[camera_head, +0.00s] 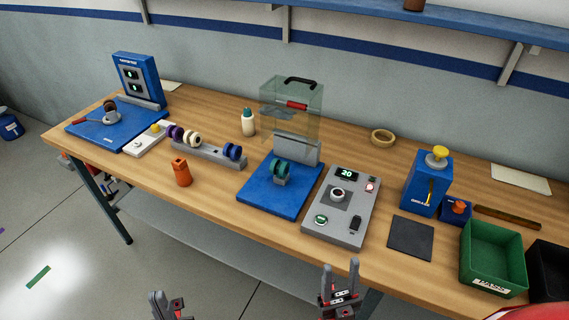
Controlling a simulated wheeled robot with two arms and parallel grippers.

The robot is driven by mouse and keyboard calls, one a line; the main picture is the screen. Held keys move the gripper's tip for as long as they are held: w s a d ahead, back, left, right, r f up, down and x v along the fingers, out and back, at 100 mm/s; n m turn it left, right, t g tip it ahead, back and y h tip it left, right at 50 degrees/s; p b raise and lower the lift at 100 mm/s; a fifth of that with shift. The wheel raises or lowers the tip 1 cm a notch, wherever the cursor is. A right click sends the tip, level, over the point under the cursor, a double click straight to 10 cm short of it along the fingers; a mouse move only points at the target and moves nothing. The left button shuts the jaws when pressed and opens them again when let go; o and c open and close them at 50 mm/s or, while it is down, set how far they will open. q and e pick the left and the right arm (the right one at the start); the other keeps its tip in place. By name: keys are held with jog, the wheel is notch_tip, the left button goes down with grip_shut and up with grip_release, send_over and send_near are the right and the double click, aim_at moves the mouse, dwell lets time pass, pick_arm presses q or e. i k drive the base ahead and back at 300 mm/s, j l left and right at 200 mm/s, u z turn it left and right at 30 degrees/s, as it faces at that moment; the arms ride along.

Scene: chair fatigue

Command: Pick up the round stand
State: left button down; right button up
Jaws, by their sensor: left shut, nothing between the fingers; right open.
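I cannot tell for sure which thing is the round stand. A tan ring (383,136) lies flat at the back of the wooden table, right of the clear guard box. A small dark-topped round piece (338,193) sits on the grey panel with a green readout. My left gripper (168,302) is shut and empty at the bottom edge, in front of the table. My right gripper (340,272) is open and empty, low in front of the table below the grey panel. Both grippers are apart from everything on the table.
The clear guard box (291,105) stands over a blue base (272,194) holding a teal wheel. A blue block (427,184) and green bin (494,258) are right.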

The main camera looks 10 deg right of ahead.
aim_at(180, 168)
jog(key=i+j, duration=0.4)
jog(key=j, duration=0.25)
jog(key=i+j, duration=0.15)
jog(key=j, duration=0.15)
